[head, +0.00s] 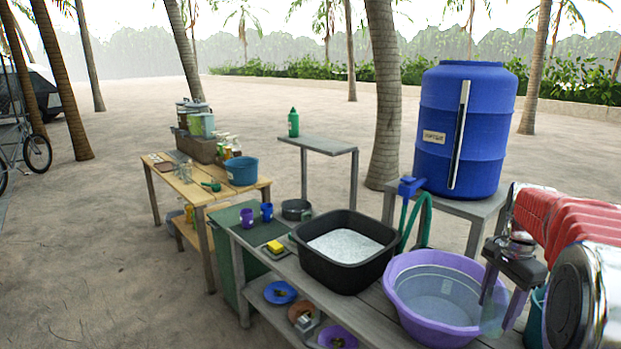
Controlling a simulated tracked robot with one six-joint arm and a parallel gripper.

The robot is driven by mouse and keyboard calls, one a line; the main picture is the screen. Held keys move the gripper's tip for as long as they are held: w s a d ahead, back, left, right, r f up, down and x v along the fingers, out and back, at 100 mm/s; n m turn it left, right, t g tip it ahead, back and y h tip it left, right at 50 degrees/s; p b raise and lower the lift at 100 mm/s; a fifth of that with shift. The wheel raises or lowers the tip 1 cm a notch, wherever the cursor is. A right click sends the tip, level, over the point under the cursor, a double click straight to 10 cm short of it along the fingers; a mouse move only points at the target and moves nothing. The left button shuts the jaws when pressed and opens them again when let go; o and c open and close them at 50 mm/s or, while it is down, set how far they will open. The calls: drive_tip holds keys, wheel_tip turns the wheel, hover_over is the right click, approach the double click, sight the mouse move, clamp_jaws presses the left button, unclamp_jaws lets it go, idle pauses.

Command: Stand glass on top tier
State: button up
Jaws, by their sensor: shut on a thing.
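My gripper (502,300) hangs at the right, with its fingers pointing down by the right rim of the purple basin. It is shut on a clear glass (492,318), which is faint and partly hidden by the fingers. A grey wooden bench (262,232) has an upper surface and a lower shelf. I cannot tell which surface in view is the top tier.
A black tub (345,276) and a purple basin (389,290) of water fill much of the bench top. Purple cups (247,217) and a pot (296,209) stand at its far end. Plates (280,292) lie below. A blue barrel (465,130) stands behind.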

drive_tip(key=shift+w+f+n, duration=0.3)
drive_tip(key=shift+f+n, duration=0.3)
drive_tip(key=shift+n, duration=0.5)
drive_tip(key=w+a+f+n, duration=0.1)
drive_tip(key=a+f+n, duration=0.3)
drive_tip(key=a, duration=0.4)
drive_tip(key=w+a+f+n, duration=0.1)
drive_tip(key=a+f+n, duration=0.3)
drive_tip(key=a, duration=0.5)
drive_tip(key=w+a+f+n, duration=0.1)
drive_tip(key=a+f+n, duration=0.4)
drive_tip(key=a, duration=0.3)
drive_tip(key=shift+w+a, duration=0.25)
drive_tip(key=shift+a, duration=0.05)
